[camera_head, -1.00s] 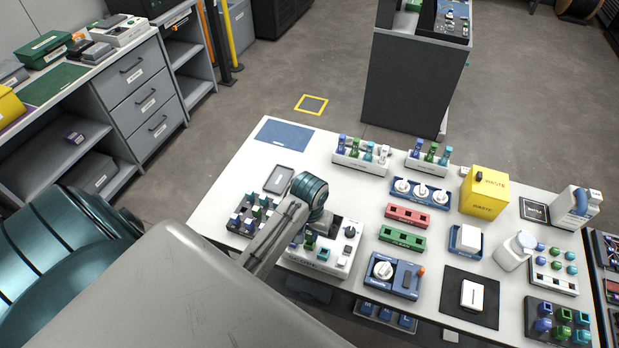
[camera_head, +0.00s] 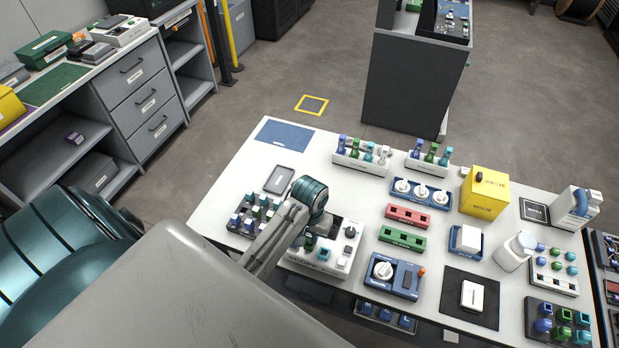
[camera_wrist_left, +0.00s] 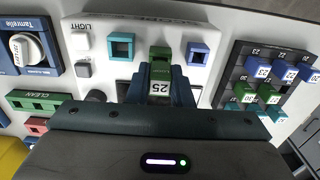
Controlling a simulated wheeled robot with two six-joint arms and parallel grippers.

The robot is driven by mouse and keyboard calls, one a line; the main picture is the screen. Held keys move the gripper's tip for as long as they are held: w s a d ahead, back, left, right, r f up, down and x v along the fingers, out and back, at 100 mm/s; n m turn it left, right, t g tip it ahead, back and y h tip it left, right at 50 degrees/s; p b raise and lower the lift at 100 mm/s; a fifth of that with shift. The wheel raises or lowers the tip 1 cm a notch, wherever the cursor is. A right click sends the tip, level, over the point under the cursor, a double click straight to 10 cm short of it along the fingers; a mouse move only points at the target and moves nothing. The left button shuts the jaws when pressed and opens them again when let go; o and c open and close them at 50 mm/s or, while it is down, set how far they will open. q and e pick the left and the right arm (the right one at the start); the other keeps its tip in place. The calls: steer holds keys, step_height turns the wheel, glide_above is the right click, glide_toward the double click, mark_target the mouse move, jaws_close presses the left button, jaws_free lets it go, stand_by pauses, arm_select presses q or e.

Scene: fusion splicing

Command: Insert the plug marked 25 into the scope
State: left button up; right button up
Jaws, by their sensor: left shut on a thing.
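The plug marked 25 (camera_wrist_left: 160,71), green with a white number label, is between the fingers of my left gripper (camera_wrist_left: 161,86) in the left wrist view. The gripper is shut on it. The plug is at the green socket (camera_wrist_left: 160,51) of the white scope, between a teal socket (camera_wrist_left: 121,46) and a blue socket (camera_wrist_left: 197,53). I cannot tell whether it is inside or just in front. The scope (camera_head: 336,262) also shows in the head view, where my left wrist (camera_head: 309,194) hides part of it and my fingers. My right gripper is not in view.
A dark rack (camera_wrist_left: 237,72) of numbered plugs stands beside the scope. In the head view, a blue device with a white knob (camera_head: 394,274), a green block (camera_head: 402,238) and a red block (camera_head: 408,215) lie to the right. A yellow waste box (camera_head: 485,193) stands farther right.

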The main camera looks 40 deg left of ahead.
arm_select(q)
steer(key=shift+f, duration=0.75)
stand_by(0.7)
steer(key=o, duration=0.9)
steer(key=shift+o, duration=0.2)
steer(key=shift+r, duration=0.15)
steer(key=shift+r, duration=2.9)
